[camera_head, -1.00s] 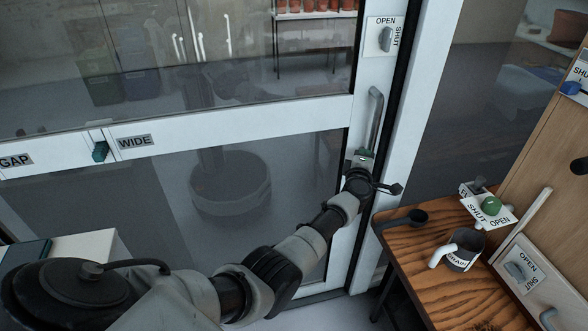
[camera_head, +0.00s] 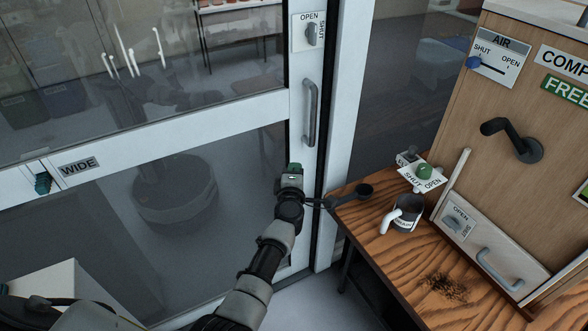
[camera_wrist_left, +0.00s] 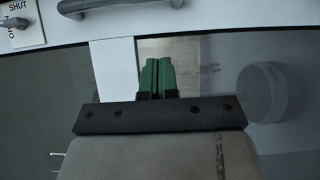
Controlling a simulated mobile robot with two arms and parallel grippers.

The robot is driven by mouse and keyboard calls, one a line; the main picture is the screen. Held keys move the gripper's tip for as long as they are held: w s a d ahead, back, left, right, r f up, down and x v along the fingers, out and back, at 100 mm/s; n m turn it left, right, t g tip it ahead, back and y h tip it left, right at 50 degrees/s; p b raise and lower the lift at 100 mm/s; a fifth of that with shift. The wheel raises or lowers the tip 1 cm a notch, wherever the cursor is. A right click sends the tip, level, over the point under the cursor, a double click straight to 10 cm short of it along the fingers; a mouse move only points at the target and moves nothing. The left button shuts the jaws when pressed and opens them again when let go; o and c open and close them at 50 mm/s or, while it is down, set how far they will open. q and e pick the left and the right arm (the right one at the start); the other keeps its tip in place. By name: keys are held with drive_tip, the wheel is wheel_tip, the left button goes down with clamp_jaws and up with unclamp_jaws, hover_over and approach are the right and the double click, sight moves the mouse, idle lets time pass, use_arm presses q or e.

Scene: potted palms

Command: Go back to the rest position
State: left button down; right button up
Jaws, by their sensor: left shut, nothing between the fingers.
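My left gripper (camera_head: 293,168) is in front of the glass door, just below and left of the lower end of its grey handle (camera_head: 310,112). Its green fingertips are together, with nothing between them. In the left wrist view the two green fingers (camera_wrist_left: 157,78) also lie side by side, empty. The handle (camera_wrist_left: 115,5) shows at the top of that view, apart from the fingers. My left arm reaches up from the lower left of the head view. My right gripper is not in view.
Right of the door, a wooden table (camera_head: 375,270) holds a dark mug (camera_head: 408,214) and a black scoop (camera_head: 364,190) at its edge. A wooden cabinet (camera_head: 480,130) stands behind. A white box (camera_head: 75,290) is at lower left.

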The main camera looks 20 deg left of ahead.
use_arm(q)
drive_tip(key=s+d+f+m+g+h, duration=0.25)
drive_tip(key=s+f+m, duration=0.25)
drive_tip(key=s+f, duration=0.45)
drive_tip(key=s+d+f+m+g+h, duration=0.1)
drive_tip(key=s+f+m+g+h, duration=0.15)
drive_tip(key=s+f+m, duration=0.65)
drive_tip(key=s+d+f+m+g+h, duration=0.1)
drive_tip(key=s+f+g, duration=0.35)
drive_tip(key=f, duration=0.95)
drive_tip(key=s+a+f+m+g, duration=0.1)
drive_tip(key=s+f+m+g, duration=0.1)
drive_tip(key=s, duration=0.9)
drive_tip(key=s+a+f+m+g, duration=0.2)
drive_tip(key=s+f+m, duration=0.2)
drive_tip(key=s, duration=0.8)
drive_tip(key=s+a+f+m+g+y, duration=0.1)
drive_tip(key=s+f, duration=0.5)
drive_tip(key=s, duration=0.6)
drive_tip(key=shift+a+f+m+g, duration=0.4)
drive_tip(key=shift+a+m+g, duration=0.05)
drive_tip(key=shift+m+g, duration=0.5)
drive_tip(key=shift+s, duration=0.2)
